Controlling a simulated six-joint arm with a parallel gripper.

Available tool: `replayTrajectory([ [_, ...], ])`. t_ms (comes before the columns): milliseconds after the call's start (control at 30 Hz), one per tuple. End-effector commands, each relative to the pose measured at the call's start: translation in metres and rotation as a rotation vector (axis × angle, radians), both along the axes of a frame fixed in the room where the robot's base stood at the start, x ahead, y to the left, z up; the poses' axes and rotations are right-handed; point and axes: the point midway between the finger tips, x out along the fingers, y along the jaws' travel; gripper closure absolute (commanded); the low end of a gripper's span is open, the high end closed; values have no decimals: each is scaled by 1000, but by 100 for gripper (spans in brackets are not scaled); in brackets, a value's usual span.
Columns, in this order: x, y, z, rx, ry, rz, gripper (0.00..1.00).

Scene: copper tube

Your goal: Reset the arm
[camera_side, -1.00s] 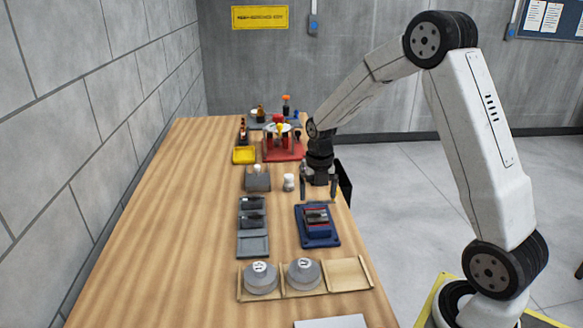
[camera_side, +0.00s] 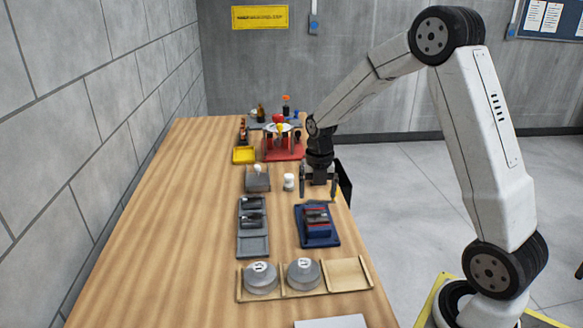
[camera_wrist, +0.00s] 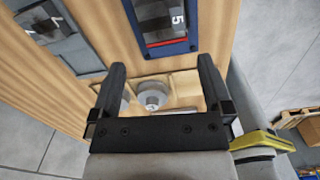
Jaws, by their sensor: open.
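My gripper (camera_side: 319,188) hangs over the right part of the wooden table, pointing down, with its fingers spread and nothing between them. It is just behind the blue fixture (camera_side: 327,240), which holds a dark block with red parts (camera_side: 316,217). In the wrist view my gripper (camera_wrist: 160,78) is open. The blue fixture (camera_wrist: 192,46) shows beyond the fingers at the top. No copper tube can be made out in either view.
A small white cylinder (camera_side: 289,182) stands left of my gripper. A grey tray (camera_side: 253,244) holds dark parts. A wooden tray (camera_side: 349,275) with two grey round weights is in front. A red stand (camera_side: 283,152) is behind. The table's left side is clear.

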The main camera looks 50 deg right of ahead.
Motion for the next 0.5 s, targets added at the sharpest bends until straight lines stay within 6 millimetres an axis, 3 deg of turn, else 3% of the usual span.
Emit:
replayTrajectory([
  [500, -25, 45, 5, 9, -60, -574, 0],
])
